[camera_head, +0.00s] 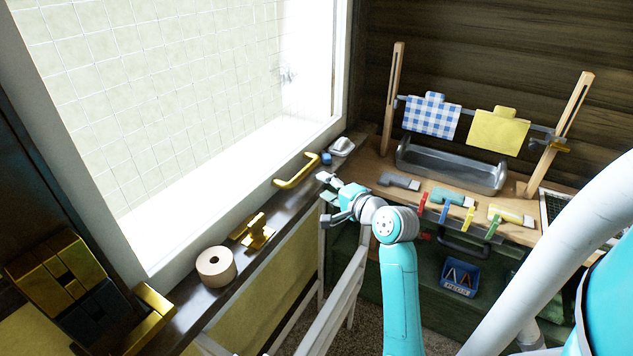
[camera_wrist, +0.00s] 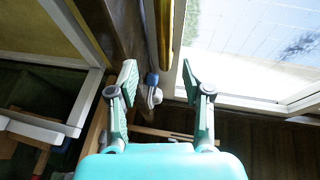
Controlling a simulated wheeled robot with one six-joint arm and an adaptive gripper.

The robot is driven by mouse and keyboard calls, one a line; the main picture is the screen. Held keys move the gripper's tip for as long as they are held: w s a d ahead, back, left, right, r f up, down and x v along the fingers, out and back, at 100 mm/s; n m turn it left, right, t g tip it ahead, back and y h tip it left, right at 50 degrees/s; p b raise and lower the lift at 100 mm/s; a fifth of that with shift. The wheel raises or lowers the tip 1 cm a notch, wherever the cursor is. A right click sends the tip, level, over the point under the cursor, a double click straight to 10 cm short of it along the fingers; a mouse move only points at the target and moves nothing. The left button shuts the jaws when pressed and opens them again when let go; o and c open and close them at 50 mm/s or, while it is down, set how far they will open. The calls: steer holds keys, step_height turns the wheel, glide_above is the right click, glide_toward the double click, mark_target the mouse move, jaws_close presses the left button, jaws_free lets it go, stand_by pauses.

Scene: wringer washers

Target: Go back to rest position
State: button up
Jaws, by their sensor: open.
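My gripper (camera_head: 328,180) is open and empty at the end of my teal arm. In the head view it is near the window sill, just right of the yellow handle. The wrist view shows its two fingers (camera_wrist: 160,82) spread wide with nothing between them in their grip. Beyond the fingers, a small blue and grey item (camera_wrist: 152,88) and a yellow bar (camera_wrist: 164,35) show on the sill. I cannot tell the exact gap between the fingertips and the sill.
The sill (camera_head: 205,285) holds a yellow handle (camera_head: 297,171), a yellow clamp (camera_head: 256,233) and a tape roll (camera_head: 215,267). The workbench (camera_head: 385,172) bears a metal tray (camera_head: 450,170), several coloured clips and a rack with blue checked (camera_head: 431,117) and yellow (camera_head: 498,131) cloths. A white rail (camera_head: 325,322) stands beside my arm.

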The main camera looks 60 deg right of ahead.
steer(key=shift+v, duration=0.8)
steer(key=s+a+f+n, duration=0.4)
steer(key=a+f, duration=0.4)
steer(key=a, duration=0.4)
steer(key=s+a+f+n, duration=0.3)
steer(key=s+a+f, duration=0.2)
steer(key=a+f, duration=0.55)
steer(key=s+a+r+n+y, duration=0.2)
steer(key=s+a+n, duration=0.5)
steer(key=s, duration=0.4)
steer(key=s+a+r+n+y, duration=0.2)
steer(key=s+a+r+n, duration=0.1)
steer(key=s+a+n, duration=0.3)
steer(key=s+a, duration=0.2)
steer(key=s, duration=0.2)
steer(key=shift+s+a+n+y, duration=0.25)
steer(key=shift+s+n+y, duration=0.1)
steer(key=shift+n+y, duration=0.05)
steer(key=shift+r, duration=0.15)
